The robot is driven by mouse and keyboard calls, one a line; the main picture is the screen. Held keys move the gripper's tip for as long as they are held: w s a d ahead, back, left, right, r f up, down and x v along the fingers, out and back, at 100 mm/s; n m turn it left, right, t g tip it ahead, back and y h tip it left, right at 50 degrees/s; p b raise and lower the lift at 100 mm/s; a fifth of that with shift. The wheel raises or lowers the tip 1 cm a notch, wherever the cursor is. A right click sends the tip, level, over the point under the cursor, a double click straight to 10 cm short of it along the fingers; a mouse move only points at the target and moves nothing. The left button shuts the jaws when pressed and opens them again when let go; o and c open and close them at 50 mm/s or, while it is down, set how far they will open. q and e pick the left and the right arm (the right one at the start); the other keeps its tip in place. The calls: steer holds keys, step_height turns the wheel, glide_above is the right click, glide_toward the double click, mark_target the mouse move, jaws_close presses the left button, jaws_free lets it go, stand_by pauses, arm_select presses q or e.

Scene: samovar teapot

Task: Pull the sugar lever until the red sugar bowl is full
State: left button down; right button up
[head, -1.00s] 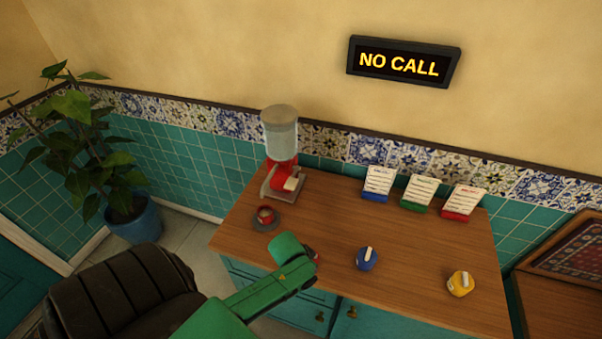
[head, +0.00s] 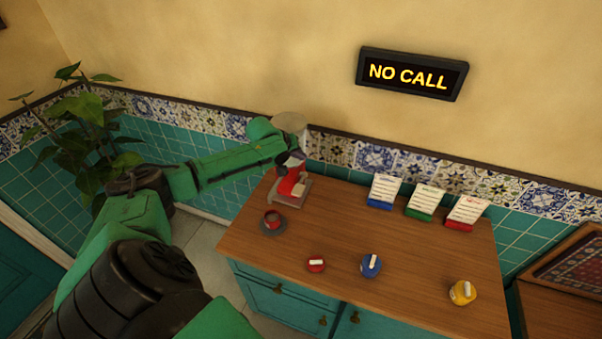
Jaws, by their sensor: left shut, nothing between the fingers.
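The sugar dispenser (head: 291,184) stands at the back left of the wooden counter, with a red body on a grey base. Its pale lever part (head: 299,189) shows at the front. My left gripper (head: 294,158) is at the upper part of the dispenser, in front of its clear container, and hides part of it. It looks shut and empty; I cannot tell whether it touches the dispenser. A small red bowl (head: 272,217) sits on a dark saucer in front of the dispenser, not under it. Its fill cannot be made out. My right gripper is not in view.
Several cards in coloured holders (head: 383,190) stand at the back. A potted plant (head: 85,145) is at the left. The counter's middle is clear.

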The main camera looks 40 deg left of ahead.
arm_select(q)
steer(key=shift+d+f, duration=0.1)
steer(key=b, duration=0.4)
glide_above(300, 185)
step_height(300, 185, down, 7)
steer(key=shift+r, duration=0.1)
steer(key=shift+f, duration=0.95)
stand_by(1.0)
steer(key=shift+f, duration=0.15)
